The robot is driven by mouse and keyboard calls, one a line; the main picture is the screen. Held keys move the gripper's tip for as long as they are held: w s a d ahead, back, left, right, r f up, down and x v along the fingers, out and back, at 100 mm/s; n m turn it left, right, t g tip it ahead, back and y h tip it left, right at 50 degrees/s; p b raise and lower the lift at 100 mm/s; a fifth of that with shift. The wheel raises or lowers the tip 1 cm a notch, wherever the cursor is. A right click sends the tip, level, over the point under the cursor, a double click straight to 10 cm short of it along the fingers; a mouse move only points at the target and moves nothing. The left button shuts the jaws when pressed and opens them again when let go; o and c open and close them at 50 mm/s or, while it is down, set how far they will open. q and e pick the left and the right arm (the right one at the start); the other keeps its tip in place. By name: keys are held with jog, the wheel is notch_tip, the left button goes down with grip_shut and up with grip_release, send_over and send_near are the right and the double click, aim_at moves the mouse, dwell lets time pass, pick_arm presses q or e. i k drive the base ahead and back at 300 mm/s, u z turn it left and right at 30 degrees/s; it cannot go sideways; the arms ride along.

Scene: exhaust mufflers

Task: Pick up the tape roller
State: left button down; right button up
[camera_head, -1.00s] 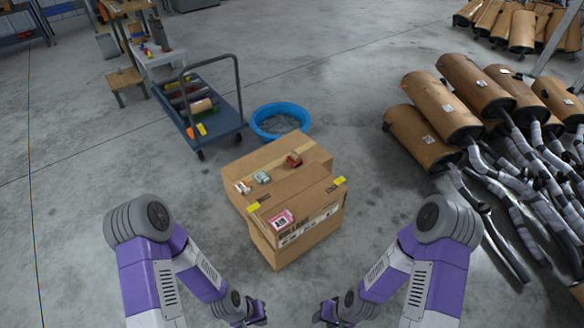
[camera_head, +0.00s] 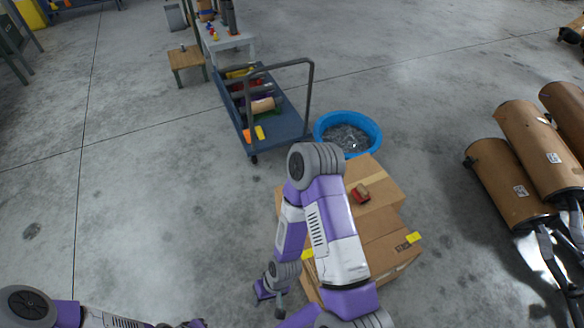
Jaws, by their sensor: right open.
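A small red and brown object (camera_head: 360,193), which looks like the tape roller, lies on top of the cardboard boxes (camera_head: 385,228). My right arm crosses in front of the left part of the boxes and hides what lies there. My right gripper (camera_head: 268,292) is open and empty, low beside the left side of the boxes and well apart from the red object. My left arm shows only along the bottom left edge; its gripper is out of the picture.
A blue cart (camera_head: 285,125) with mixed items and a blue tub (camera_head: 350,130) stand behind the boxes. Brown mufflers (camera_head: 505,180) lie at the right. A small wooden stool (camera_head: 186,60) stands at the back. The floor at left is clear.

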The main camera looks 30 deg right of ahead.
aim_at(360, 192)
jog(key=u, duration=0.1)
jog(key=i, duration=1.9)
jog(key=z, duration=1.5)
jog(key=i, duration=0.85)
jog(key=z, duration=0.95)
